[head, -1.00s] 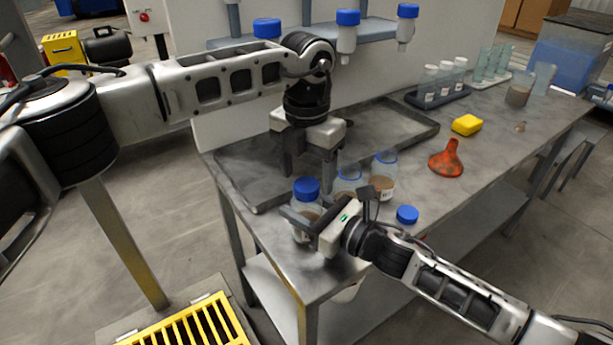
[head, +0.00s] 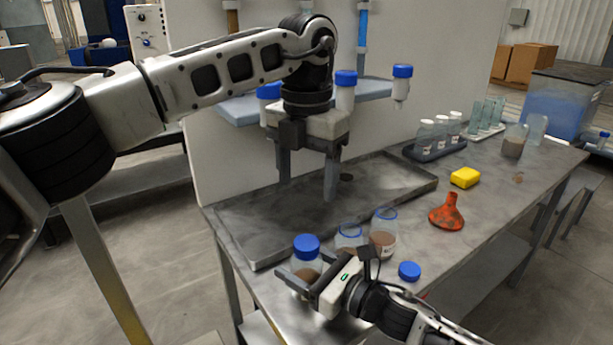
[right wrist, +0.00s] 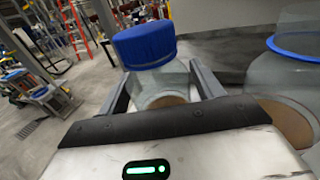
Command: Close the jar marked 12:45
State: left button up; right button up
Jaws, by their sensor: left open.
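A clear jar (head: 307,264) with brown contents stands near the table's front left corner, a blue lid (head: 307,246) on its top. My right gripper (head: 302,284) has its fingers on both sides of this jar's body, seemingly shut on it; the lid also shows in the right wrist view (right wrist: 145,44), slightly tilted in the picture. Two lidless jars stand beside it, one (head: 348,240) close and one (head: 383,238) behind. A loose blue lid (head: 409,271) lies on the table to their right. No time marking is legible.
A shallow grey tray (head: 408,193) lies behind the jars. An orange funnel (head: 447,213) and a yellow block (head: 465,177) are to the right. A rack of small bottles (head: 440,149) stands farther back. Blue-capped bottles hang on a wall shelf (head: 375,91).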

jog(key=shift+o, duration=0.3)
jog(key=shift+d, duration=0.1)
jog(key=b+v, duration=0.2)
jog(key=v, duration=1.2)
jog(key=shift+s+f+b, duration=0.15)
jog(key=shift+s+b, duration=0.05)
jog(key=shift+b, duration=0.15)
jog(key=shift+v, duration=0.8)
